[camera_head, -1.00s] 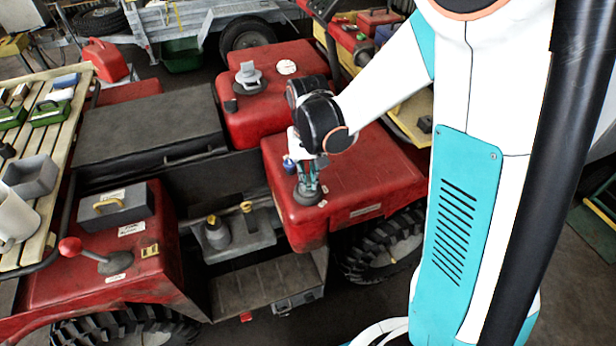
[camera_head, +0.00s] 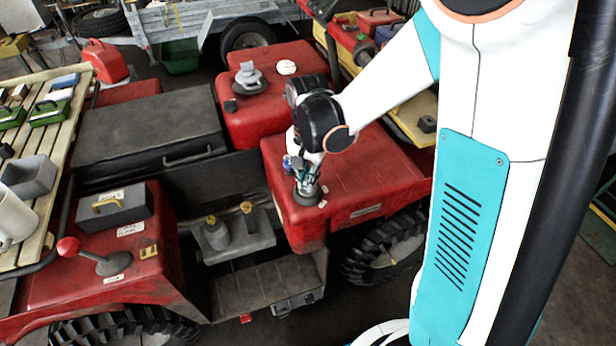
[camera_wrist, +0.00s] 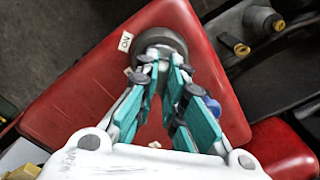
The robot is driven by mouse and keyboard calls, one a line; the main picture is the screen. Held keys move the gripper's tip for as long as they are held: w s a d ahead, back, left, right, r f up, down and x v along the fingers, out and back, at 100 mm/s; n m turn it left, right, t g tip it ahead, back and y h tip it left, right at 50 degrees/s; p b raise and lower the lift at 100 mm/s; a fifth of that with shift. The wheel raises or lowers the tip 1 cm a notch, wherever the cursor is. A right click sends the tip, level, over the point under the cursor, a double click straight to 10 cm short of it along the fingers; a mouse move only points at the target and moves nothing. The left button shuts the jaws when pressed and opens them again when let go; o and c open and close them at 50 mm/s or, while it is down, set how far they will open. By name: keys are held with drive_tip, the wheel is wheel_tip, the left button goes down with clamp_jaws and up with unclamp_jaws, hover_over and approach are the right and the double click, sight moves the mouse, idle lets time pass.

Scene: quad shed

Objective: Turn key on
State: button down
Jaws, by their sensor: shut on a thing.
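A round grey key switch (camera_head: 308,196) sits on the red fender at the front corner of the quad. It also shows in the wrist view as a dark round base (camera_wrist: 166,40), with a small white "ON" label (camera_wrist: 125,42) on its left. My gripper (camera_head: 307,182) reaches down onto the switch from above. In the wrist view the teal fingers of my gripper (camera_wrist: 163,62) close together over the base. They are shut on the key, which is mostly hidden between the fingertips, so its angle cannot be read.
A small blue knob (camera_head: 288,164) stands close beside my gripper on the red fender (camera_head: 375,180). A slatted bench (camera_head: 62,140) stands at the far left.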

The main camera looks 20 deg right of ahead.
drive_tip(key=m, duration=0.4)
drive_tip(key=shift+m, duration=0.4)
drive_tip(key=c, duration=1.7)
unclamp_jaws()
drive_tip(key=shift+r, duration=0.1)
wheel_tip(320, 180, up, 8)
drive_tip(key=p, duration=0.5)
drive_tip(key=shift+p, duration=0.3)
